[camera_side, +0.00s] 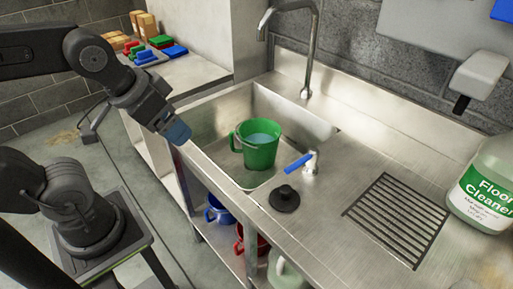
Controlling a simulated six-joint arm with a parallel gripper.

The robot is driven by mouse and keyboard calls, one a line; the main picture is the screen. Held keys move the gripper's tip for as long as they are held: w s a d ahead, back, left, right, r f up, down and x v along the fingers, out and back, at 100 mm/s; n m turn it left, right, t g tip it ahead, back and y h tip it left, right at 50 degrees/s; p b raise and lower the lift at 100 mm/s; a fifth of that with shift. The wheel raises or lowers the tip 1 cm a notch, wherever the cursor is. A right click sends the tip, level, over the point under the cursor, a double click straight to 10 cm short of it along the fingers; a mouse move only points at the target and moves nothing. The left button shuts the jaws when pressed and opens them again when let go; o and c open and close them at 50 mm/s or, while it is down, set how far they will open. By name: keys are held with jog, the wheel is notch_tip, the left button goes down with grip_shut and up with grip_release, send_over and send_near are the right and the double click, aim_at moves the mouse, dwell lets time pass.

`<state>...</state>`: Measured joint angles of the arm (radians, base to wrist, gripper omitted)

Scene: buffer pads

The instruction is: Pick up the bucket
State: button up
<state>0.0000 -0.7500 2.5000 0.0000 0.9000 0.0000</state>
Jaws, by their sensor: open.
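A green bucket (259,152) stands upright in the basin of the steel sink (205,117). It has a handle on its left side and holds a light-blue liquid or has a bluish inside; I cannot tell which. My gripper (178,132) is to the left of the bucket, above the sink's left edge and apart from the bucket. It is open, with nothing visible in it. Its fingers are small and partly hard to make out.
A tall faucet (312,50) rises behind the basin. A blue-handled tap (299,163) and black plug (284,198) are right of the bucket. A floor cleaner bottle (484,190) stands far right. Blue (219,210) and red buckets (240,240) sit on the shelf below.

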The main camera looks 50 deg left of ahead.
jog(key=n+g+y, duration=0.1)
jog(key=n+g, duration=0.3)
jog(key=n, duration=0.5)
send_over(234, 132)
jog(key=s+d, duration=0.1)
jog(key=d, duration=0.1)
notch_tip(234, 132, down, 21)
jog(key=f, duration=0.2)
jog(key=a+f, duration=0.1)
jog(key=f, duration=0.5)
jog(key=shift+w+a+f, duration=0.1)
jog(key=shift+w+a, duration=0.1)
jog(key=shift+w, duration=0.1)
jog(key=shift+w+a+f, duration=0.1)
jog(key=shift+w+f, duration=0.05)
jog(key=shift+f, duration=0.8)
jog(key=shift+w+a+f, duration=0.15)
jog(key=shift+w+f, duration=0.05)
jog(key=shift+f, duration=0.8)
jog(key=shift+w+a+f, duration=0.1)
jog(key=shift+w+f, duration=0.05)
jog(key=shift+f, duration=0.8)
jog(key=shift+c, duration=0.2)
jog(key=shift+s, duration=0.1)
grip_shut()
